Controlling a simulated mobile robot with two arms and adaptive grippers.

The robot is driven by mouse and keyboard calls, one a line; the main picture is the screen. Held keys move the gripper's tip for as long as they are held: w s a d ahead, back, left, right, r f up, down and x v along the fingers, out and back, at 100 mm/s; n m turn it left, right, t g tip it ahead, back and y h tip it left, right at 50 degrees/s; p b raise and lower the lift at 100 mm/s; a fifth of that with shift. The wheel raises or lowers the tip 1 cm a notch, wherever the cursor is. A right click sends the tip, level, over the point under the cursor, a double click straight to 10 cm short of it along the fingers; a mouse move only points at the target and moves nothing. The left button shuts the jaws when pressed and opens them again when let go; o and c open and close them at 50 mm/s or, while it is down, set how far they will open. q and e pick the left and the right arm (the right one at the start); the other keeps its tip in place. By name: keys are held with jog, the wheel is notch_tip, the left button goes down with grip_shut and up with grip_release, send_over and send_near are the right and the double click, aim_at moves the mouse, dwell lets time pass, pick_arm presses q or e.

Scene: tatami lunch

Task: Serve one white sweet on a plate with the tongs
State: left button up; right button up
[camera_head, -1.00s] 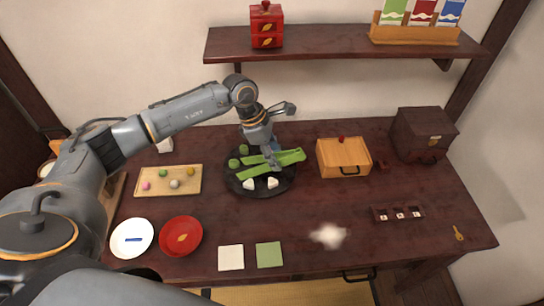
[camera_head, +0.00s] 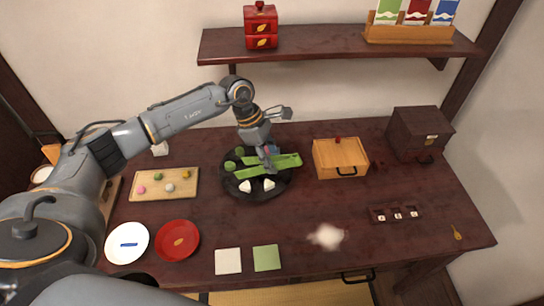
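A white sweet (camera_head: 170,188) lies on a wooden board (camera_head: 150,195) at the left, among pink, green and yellow sweets. The green tongs (camera_head: 285,161) lie across a round black tray (camera_head: 272,192), their two arms spread toward the right. My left gripper (camera_head: 268,160) reaches down over the tongs and hides part of them. Its fingertips are too small and covered to tell whether they grip. A white plate (camera_head: 127,255) with a blue mark and a red plate (camera_head: 178,254) with a leaf mark stand at the front left. My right gripper is out of view.
The black tray also holds white triangular pieces (camera_head: 244,187) and round green pieces (camera_head: 230,166). A wooden box (camera_head: 325,165) stands right of it. White and green squares (camera_head: 267,258) lie at the front. A pale puff (camera_head: 326,237) is nearby.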

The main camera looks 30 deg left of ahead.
pick_arm(q)
notch_tip(320, 180, down, 9)
jog(key=b, duration=0.5)
jog(key=shift+r+b, duration=0.1)
jog(key=shift+b, duration=0.25)
grip_shut()
notch_tip(320, 180, up, 12)
jog(key=p, duration=0.6)
